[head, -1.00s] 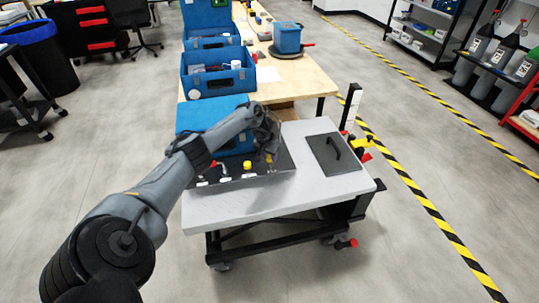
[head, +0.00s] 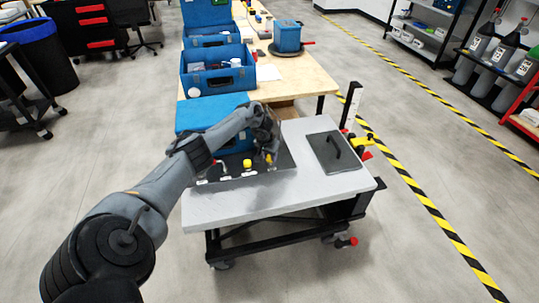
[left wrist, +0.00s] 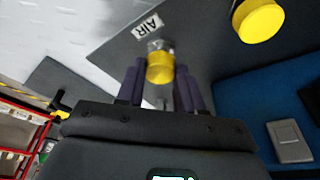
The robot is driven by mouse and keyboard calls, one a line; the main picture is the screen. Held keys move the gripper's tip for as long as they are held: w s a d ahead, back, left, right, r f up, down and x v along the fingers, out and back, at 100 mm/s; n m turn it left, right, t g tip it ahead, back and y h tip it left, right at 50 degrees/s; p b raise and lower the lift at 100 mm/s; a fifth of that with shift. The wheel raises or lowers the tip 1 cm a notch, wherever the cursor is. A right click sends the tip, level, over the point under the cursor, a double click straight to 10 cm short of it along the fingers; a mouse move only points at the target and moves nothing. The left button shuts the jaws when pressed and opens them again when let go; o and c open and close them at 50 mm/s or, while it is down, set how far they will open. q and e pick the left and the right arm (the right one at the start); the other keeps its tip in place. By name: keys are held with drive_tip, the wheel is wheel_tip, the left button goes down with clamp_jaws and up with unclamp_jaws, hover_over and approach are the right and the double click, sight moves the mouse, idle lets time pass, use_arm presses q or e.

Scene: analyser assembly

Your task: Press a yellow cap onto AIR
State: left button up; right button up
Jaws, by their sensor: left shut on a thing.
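My left gripper (head: 268,155) is over the right part of the dark panel (head: 237,181) on the cart. In the left wrist view its two dark fingers (left wrist: 158,85) are shut on a yellow cap (left wrist: 160,69). The cap is in line with a metallic fitting (left wrist: 158,45) beside the white AIR label (left wrist: 149,26). I cannot tell whether the cap is fully seated. A second yellow cap (head: 247,163) stands on the panel to the left of the gripper; it also shows in the left wrist view (left wrist: 258,20). My right gripper is not in view.
The blue case (head: 205,112) stands behind the panel. A dark plate with a handle (head: 333,152) lies on the right of the grey cart top (head: 240,206). A red-tipped fitting (head: 213,163) is at the panel's left. The cart's front is clear.

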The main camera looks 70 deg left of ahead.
use_arm(q)
drive_tip(key=shift+f, duration=0.6)
drive_tip(key=o, duration=1.1)
drive_tip(key=shift+s+r, duration=0.15)
drive_tip(key=shift+r, duration=0.45)
drive_tip(key=shift+p+v, duration=2.3)
drive_tip(key=shift+v, duration=2.55)
drive_tip(key=shift+d, duration=0.1)
